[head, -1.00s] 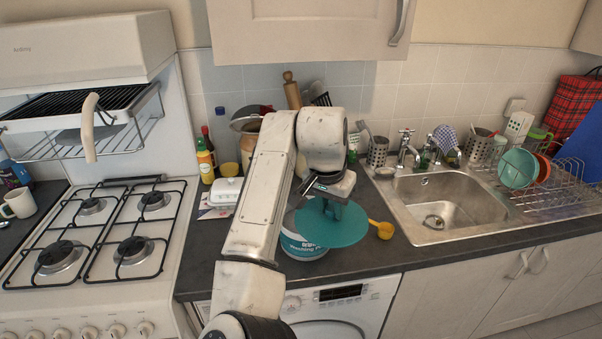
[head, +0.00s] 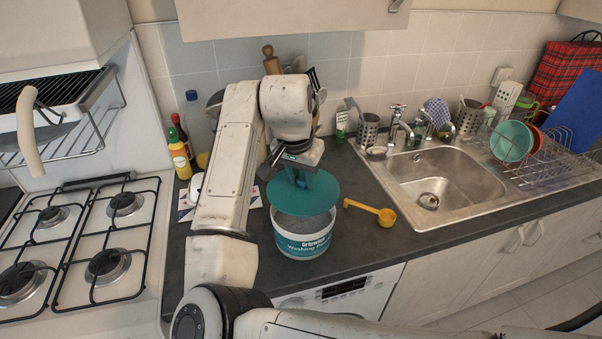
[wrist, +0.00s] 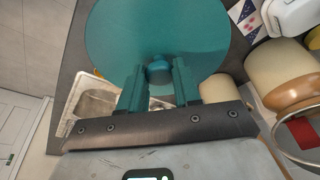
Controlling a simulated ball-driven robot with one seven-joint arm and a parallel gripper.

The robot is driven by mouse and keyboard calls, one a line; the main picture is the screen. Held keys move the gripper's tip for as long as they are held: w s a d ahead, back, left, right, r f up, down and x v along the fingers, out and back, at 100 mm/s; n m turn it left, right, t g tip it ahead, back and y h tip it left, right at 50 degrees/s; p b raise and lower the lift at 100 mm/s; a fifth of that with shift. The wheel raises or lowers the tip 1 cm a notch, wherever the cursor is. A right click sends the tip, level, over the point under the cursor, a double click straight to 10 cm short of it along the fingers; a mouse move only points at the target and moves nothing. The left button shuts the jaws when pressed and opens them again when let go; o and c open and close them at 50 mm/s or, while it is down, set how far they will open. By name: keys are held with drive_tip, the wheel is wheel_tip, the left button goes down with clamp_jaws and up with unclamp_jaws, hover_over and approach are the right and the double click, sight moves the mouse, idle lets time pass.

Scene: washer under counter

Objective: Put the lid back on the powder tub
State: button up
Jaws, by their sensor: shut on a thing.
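The powder tub (head: 303,245) is white with a teal label and stands upright on the dark counter. Its top is open and greyish powder shows inside. My gripper (head: 302,180) is shut on the knob of the teal round lid (head: 318,194). The lid is held roughly level, above the tub and toward its far side in the head view, apart from the rim. In the wrist view my gripper (wrist: 158,76) has a finger on each side of the knob, and the lid (wrist: 155,28) fills the top middle. The tub is hidden in the wrist view.
A yellow scoop (head: 372,211) lies right of the tub. The sink (head: 440,185) is farther right, the hob (head: 85,240) left. Bottles (head: 179,155) and a rolling pin (head: 271,60) stand behind my arm. A washer (head: 345,290) is below the counter.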

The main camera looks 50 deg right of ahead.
sight(302, 190)
wheel_tip(302, 190, down, 4)
drive_tip(key=b, duration=0.2)
drive_tip(key=shift+r+b, duration=0.25)
drive_tip(key=shift+b, duration=0.15)
drive_tip(key=shift+f, duration=0.9)
drive_tip(key=shift+r, duration=0.1)
idle(0.6)
drive_tip(key=shift+f+p, duration=0.2)
drive_tip(key=shift+p, duration=0.4)
idle(1.2)
drive_tip(key=o, duration=1.6)
drive_tip(key=shift+r, duration=0.1)
